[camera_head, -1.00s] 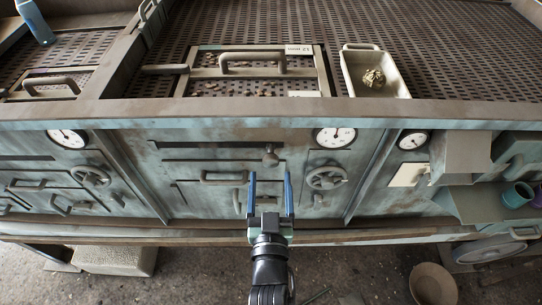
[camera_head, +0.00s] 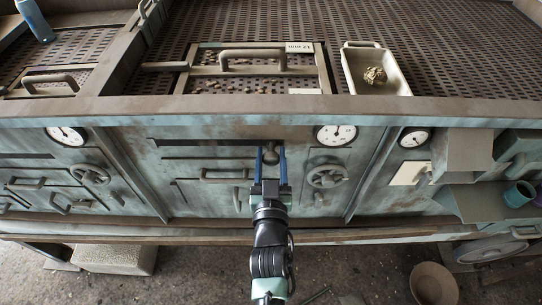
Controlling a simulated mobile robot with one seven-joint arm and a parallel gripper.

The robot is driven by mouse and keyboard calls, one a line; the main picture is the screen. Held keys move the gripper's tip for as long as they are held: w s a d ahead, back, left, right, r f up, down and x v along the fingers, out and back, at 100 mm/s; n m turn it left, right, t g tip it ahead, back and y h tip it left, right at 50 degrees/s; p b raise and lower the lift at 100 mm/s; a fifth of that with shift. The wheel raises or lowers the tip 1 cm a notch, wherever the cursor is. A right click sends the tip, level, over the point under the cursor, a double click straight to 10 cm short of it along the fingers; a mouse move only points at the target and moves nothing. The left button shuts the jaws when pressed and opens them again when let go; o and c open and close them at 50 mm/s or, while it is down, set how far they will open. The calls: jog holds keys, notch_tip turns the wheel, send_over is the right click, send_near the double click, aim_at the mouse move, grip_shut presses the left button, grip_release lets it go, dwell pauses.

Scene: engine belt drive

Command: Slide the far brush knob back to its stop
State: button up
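A brush knob (camera_head: 270,157), small, round and brownish, sits at the right part of a dark horizontal slot (camera_head: 215,143) on the front panel. No other knob in a slot stands out, so I take this as the far brush knob. My gripper (camera_head: 271,154) reaches up to the panel with its two blue fingers on either side of the knob. The gripper partly hides the panel below the knob.
A round gauge (camera_head: 336,134) and a handwheel (camera_head: 327,176) are right of the gripper. A drawer handle (camera_head: 224,174) is close on its left. Above, the ledge (camera_head: 200,107) overhangs the panel; a handled screen frame (camera_head: 325,75) and a tray (camera_head: 404,86) lie on top.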

grip_shut()
dwell(1.0)
